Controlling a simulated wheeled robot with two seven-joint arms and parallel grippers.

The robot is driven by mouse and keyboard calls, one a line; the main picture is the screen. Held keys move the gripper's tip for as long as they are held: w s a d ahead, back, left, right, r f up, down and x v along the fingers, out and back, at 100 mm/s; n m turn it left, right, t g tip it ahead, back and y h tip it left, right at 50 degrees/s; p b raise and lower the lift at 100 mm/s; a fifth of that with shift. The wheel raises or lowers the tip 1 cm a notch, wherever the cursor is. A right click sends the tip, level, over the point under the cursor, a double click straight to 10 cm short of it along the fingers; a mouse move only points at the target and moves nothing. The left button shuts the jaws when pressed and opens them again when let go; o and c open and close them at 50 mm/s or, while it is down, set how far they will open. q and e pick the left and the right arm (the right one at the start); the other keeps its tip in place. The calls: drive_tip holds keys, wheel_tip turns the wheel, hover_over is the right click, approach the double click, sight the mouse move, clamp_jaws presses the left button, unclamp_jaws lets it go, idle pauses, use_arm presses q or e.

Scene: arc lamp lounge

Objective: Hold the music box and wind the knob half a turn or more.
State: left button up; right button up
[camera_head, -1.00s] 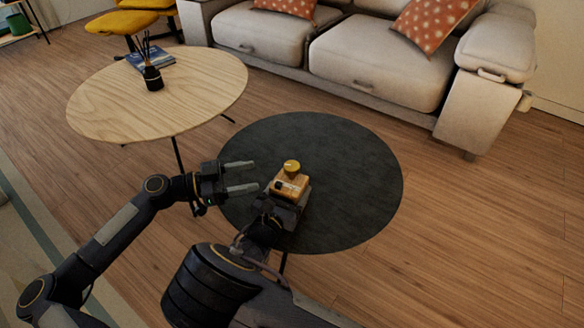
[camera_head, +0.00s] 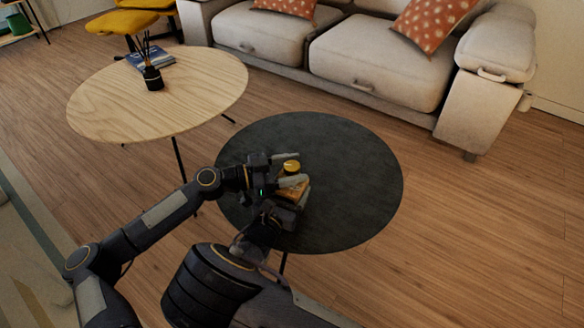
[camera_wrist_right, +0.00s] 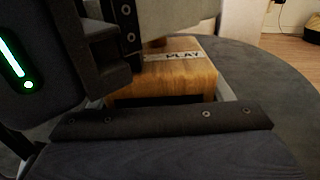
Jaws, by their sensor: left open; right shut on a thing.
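The wooden music box (camera_head: 291,191) is at the black round table, in my right gripper (camera_head: 286,204), which is shut on its sides. In the right wrist view the box (camera_wrist_right: 180,72) shows a "PLAY" label on top. My left gripper (camera_head: 288,170) is open, one finger on the far side of the knob and one on the near side. I cannot tell whether either finger touches the knob. In the right wrist view the left gripper hides most of the knob.
The black round table (camera_head: 355,190) is otherwise bare. A light wooden round table (camera_head: 100,105) at the left holds a reed diffuser (camera_head: 153,77) and a book (camera_head: 160,58). A grey sofa (camera_head: 370,65) stands behind. Open wooden floor lies at the right.

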use_arm(q)
drive_tip(key=shift+c, duration=0.2)
drive_tip(key=c, duration=0.9)
drive_tip(key=shift+c, duration=0.2)
drive_tip(key=shift+m+g, duration=0.3)
drive_tip(key=shift+g, duration=0.2)
drive_tip(key=m+g, duration=0.2)
drive_tip(key=g, duration=0.1)
drive_tip(key=m+g, duration=0.2)
drive_tip(key=g, duration=0.2)
drive_tip(key=shift+w+d+f+m, duration=0.1)
drive_tip(key=shift+m, duration=0.2)
drive_tip(key=m+g+y, duration=0.1)
drive_tip(key=m+g, duration=0.1)
drive_tip(key=g, duration=0.1)
drive_tip(key=m+g+y, duration=0.1)
drive_tip(key=m+g, duration=0.1)
drive_tip(key=g, duration=0.1)
drive_tip(key=shift+g+y, duration=0.3)
drive_tip(key=shift+g, duration=0.1)
drive_tip(key=shift+m+g+y, duration=0.6)
drive_tip(key=shift+m+g, duration=0.1)
drive_tip(key=shift+m, duration=0.2)
